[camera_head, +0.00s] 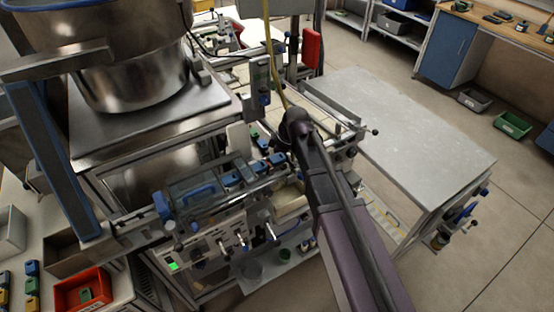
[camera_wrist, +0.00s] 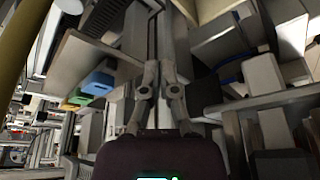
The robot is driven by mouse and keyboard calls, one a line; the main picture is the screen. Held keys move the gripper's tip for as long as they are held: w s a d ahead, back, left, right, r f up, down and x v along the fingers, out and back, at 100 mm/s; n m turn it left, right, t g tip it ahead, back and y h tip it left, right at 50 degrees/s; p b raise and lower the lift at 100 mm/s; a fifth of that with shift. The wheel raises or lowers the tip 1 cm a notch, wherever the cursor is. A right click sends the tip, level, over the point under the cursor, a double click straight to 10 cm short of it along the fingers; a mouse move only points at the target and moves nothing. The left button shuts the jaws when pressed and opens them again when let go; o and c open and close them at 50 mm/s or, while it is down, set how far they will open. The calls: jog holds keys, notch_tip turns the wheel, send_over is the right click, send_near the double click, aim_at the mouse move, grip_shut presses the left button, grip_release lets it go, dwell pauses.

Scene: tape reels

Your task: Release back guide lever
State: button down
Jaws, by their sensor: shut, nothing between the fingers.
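My gripper (camera_wrist: 159,70) shows in the wrist view with its two grey fingers close together, shut and empty. In the head view my dark arm reaches up from the bottom to the guide rails of the machine, and its wrist hides the gripper there. I cannot make out for certain which part is the back guide lever. Small black-knobbed handles (camera_head: 375,131) stick out at the right end of the rails (camera_head: 325,108), just right of my wrist. In the wrist view grey metal parts lie close around the fingers, and contact cannot be told.
A steel bowl (camera_head: 133,75) stands on a plate at the left. A bare grey table (camera_head: 415,125) is right of the arm. A red bin (camera_head: 83,290) is at the lower left. A yellow hose (camera_head: 270,50) hangs by the wrist. Open floor lies at the right.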

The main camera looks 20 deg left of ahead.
jog(key=shift+w+d+f+b, duration=0.1)
jog(key=shift+d+f+b, duration=0.35)
jog(key=shift+f+b, duration=0.2)
jog(key=shift+w+d+f+b, duration=0.1)
jog(key=shift+d+f+b, duration=0.45)
jog(key=shift+f, duration=0.25)
jog(key=shift+d+f+b, duration=0.35)
jog(key=shift+f+b, duration=0.3)
jog(key=shift+f, duration=0.05)
jog(key=shift+s+a, duration=0.1)
jog(key=shift+a, duration=0.05)
